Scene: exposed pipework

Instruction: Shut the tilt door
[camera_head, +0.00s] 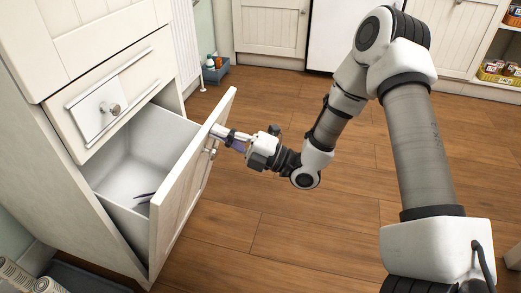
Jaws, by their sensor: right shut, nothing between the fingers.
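The tilt door (190,190) is a cream panel at the bottom of the cabinet on the left, tilted open with its top edge out from the cabinet. A pale grey bin (135,165) shows behind it, with a small dark object (145,198) inside. My right gripper (222,133) is shut and empty at the upper outer face of the door, close to its knob (211,152). I cannot tell whether the fingertips touch the door. My left gripper is not in view.
A shut drawer (115,100) with a knob sits above the opening. Open wooden floor (290,225) lies right of the door. A blue crate (215,72) with bottles stands at the back. A dark tray (85,280) lies at the lower left.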

